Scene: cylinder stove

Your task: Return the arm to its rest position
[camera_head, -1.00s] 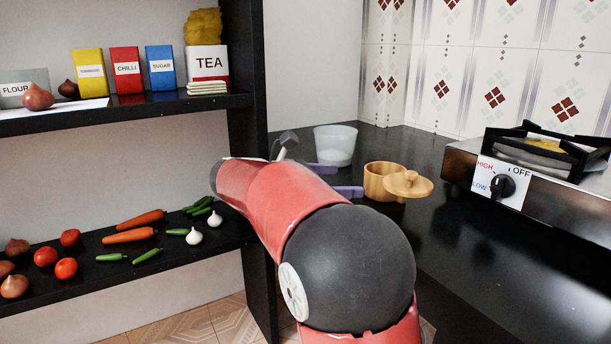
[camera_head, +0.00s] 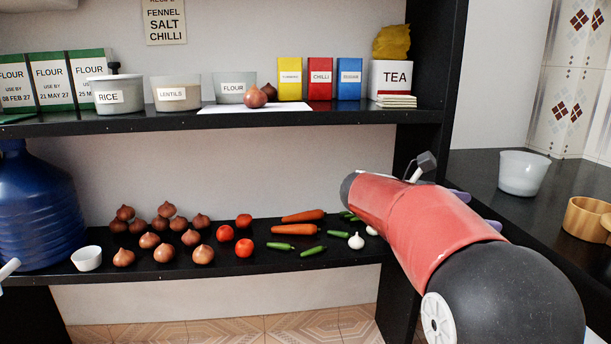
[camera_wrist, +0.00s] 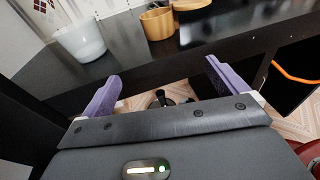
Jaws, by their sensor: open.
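My red and black arm reaches across the right side of the head view, in front of the shelf's right post. My gripper (camera_wrist: 160,90) shows in the wrist view with its two purple fingers wide apart and nothing between them. In the head view the gripper is mostly hidden behind my arm, with only bits of purple (camera_head: 478,208) showing near the counter. In the wrist view the fingers point toward the dark counter edge, with the tiled floor showing between and below them.
A translucent bowl (camera_head: 523,172) and a wooden pot (camera_head: 586,218) stand on the black counter (camera_head: 480,165) at the right. The lower shelf (camera_head: 210,262) holds onions, tomatoes, carrots, green chillies and garlic. A blue water jug (camera_head: 38,210) stands at the left. Containers line the upper shelf (camera_head: 215,121).

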